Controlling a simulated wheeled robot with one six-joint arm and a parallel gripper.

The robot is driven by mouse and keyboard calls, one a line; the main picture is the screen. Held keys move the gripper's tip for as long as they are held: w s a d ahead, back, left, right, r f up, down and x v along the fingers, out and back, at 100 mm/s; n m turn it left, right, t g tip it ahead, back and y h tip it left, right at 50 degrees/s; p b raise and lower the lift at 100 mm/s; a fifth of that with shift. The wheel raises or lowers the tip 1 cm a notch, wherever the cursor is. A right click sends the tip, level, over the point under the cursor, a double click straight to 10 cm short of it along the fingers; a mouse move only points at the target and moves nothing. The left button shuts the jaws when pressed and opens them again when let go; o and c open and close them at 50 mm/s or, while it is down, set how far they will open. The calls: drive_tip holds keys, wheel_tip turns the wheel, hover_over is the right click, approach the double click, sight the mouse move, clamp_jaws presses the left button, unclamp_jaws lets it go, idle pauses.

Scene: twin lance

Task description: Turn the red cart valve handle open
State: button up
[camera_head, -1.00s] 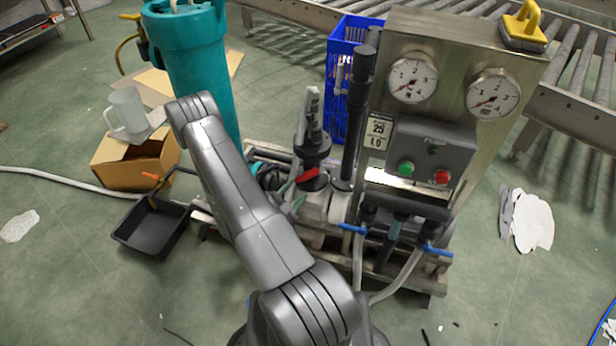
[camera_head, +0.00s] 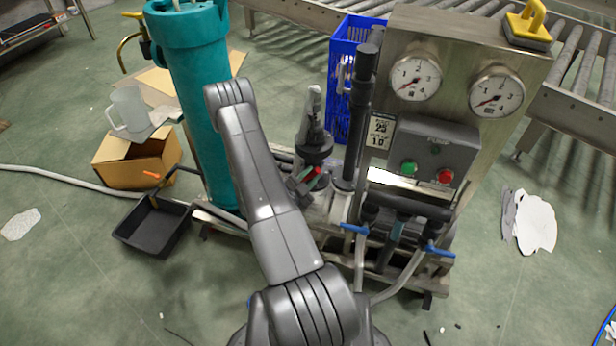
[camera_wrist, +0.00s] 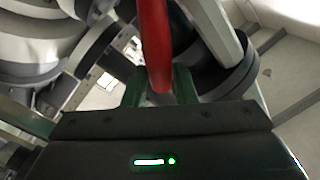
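The red valve handle (camera_head: 315,180) is on the dark valve of the pump cart, left of the gauge panel, and is partly hidden by my gripper (camera_head: 305,180). In the wrist view the red handle (camera_wrist: 155,45) runs down the middle of the picture, its near end between the two green fingers of my gripper (camera_wrist: 160,88). A finger stands on each side, very close to the handle. I cannot tell whether they press on it. The dark round valve body (camera_wrist: 225,70) lies behind and to the right of the handle.
The gauge panel (camera_head: 455,95) and a dark vertical pipe (camera_head: 358,110) stand just right of the valve. A tall teal cylinder (camera_head: 200,100) stands to the left behind my arm. Blue-handled valves (camera_head: 355,229) sit lower on the cart. Open floor lies at the front left.

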drive_tip(key=c, duration=0.3)
drive_tip(key=shift+c, duration=0.2)
drive_tip(key=shift+a+f+b, duration=0.1)
drive_tip(key=shift+b, duration=0.25)
drive_tip(key=shift+w+a+r+n+t+b, duration=0.1)
drive_tip(key=shift+a+n+t+b, duration=0.25)
drive_tip(key=shift+n+b, duration=0.95)
drive_tip(key=shift+w+a+r+n+t+b, duration=0.1)
drive_tip(key=shift+a+n+t+b, duration=0.25)
drive_tip(key=shift+n+b, duration=0.95)
drive_tip(key=shift+w+a+r+n+t+b, duration=0.15)
drive_tip(key=shift+n+t+b, duration=0.5)
drive_tip(key=shift+n, duration=1.15)
drive_tip(key=o, duration=1)
drive_tip(key=shift+a, duration=0.15)
